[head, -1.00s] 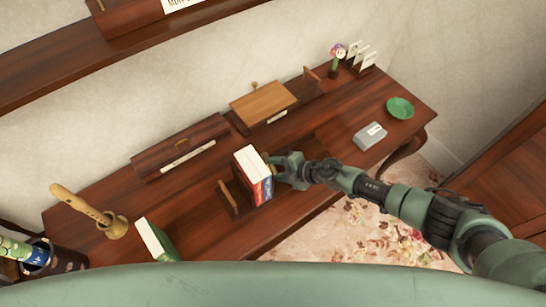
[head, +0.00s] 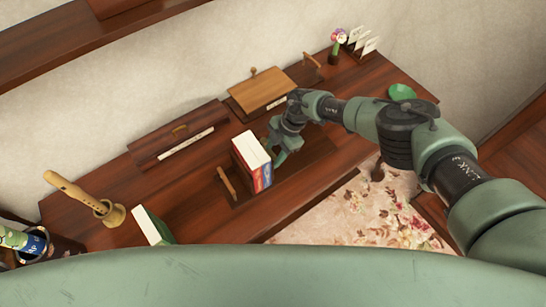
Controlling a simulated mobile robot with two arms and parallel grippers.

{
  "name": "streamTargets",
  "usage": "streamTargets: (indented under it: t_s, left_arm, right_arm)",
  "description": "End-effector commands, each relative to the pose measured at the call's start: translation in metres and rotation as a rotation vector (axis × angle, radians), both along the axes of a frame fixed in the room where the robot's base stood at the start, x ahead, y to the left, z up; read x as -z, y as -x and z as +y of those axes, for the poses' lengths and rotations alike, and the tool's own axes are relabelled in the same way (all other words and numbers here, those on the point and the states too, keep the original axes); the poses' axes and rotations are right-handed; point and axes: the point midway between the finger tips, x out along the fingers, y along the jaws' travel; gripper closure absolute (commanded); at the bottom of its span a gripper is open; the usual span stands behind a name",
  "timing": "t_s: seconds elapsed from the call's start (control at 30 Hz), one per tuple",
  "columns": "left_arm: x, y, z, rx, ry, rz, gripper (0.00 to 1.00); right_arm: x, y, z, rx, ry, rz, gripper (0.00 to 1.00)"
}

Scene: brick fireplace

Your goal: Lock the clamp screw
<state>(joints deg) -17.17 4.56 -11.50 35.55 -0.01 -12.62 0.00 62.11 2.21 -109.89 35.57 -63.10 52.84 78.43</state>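Several books (head: 252,160) with red and blue spines stand upright in a dark wooden holder on the desk, with a lighter wooden bar (head: 227,183) at its left. My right gripper (head: 281,147) points down just to the right of the books, with green finger parts near their right side. I cannot tell if it touches anything or how far apart its fingers are. No clamp screw can be made out clearly; that side of the books is partly covered by the gripper. My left gripper is not in view.
The desk (head: 190,205) also bears a dark box (head: 178,140), a wooden-lidded box (head: 262,90), a green dish (head: 401,92), a flower and card rack (head: 361,41), a wooden flute (head: 75,190) and a green book (head: 152,226).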

Motion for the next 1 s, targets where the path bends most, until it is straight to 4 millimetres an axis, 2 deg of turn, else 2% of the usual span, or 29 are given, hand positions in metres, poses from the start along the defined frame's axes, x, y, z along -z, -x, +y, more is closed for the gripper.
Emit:
streamTargets:
  t_s: [0.03,0.2,0.73,0.77,0.8,0.83,1.0]
  left_arm:
    - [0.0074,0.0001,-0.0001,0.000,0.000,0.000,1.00]
    - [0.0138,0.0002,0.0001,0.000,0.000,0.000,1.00]
    - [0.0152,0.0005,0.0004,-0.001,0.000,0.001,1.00]
    - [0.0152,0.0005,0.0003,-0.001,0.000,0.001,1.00]
    - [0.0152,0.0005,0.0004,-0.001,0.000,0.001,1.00]
    - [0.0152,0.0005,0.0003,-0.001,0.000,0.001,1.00]
    - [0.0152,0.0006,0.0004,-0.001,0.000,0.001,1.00]
  right_arm:
    - [0.0028,-0.0005,0.0029,0.000,0.006,0.014,0.97]
    - [0.0011,0.0003,0.0027,0.000,0.031,0.055,0.97]
    - [-0.0004,0.0018,0.0029,-0.001,0.040,0.074,0.97]
    - [-0.0005,0.0019,0.0029,-0.001,0.040,0.074,0.48]
    - [-0.0004,0.0019,0.0028,-0.001,0.040,0.074,0.37]
    - [-0.0003,0.0018,0.0027,-0.001,0.040,0.074,0.35]
    - [0.0000,0.0013,0.0016,-0.001,0.041,0.072,0.35]
